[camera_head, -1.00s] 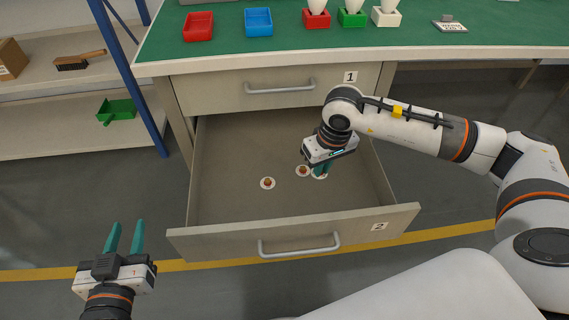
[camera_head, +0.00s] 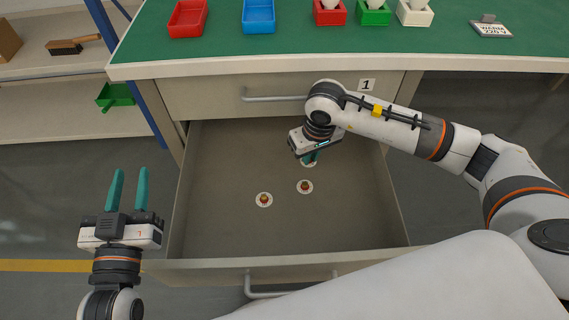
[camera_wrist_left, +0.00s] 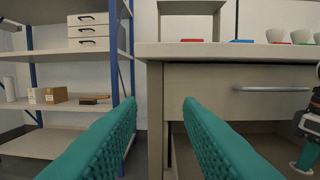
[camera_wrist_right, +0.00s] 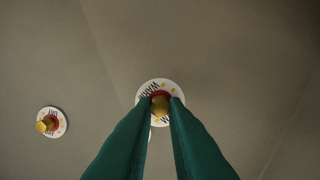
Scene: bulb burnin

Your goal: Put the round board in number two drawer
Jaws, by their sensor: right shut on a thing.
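The number two drawer (camera_head: 235,225) is pulled open below the bench. My right gripper (camera_head: 311,158) is over its back part, shut on the brass knob of a white round board (camera_wrist_right: 145,89), which also shows partly under the fingers in the head view (camera_head: 309,164). In the right wrist view this board looks larger than another round board (camera_wrist_right: 60,122), so it seems nearer the camera; whether it touches the drawer floor I cannot tell. Two other round boards (camera_head: 264,199) (camera_head: 305,186) lie flat in the drawer. My left gripper (camera_head: 129,180) is open and empty, left of the drawer.
The shut number one drawer (camera_head: 215,97) is above, under the green bench top (camera_head: 300,42) with red and blue trays (camera_head: 188,18) (camera_head: 258,15). A shelf (camera_head: 60,75) with a brush and green dustpan stands left.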

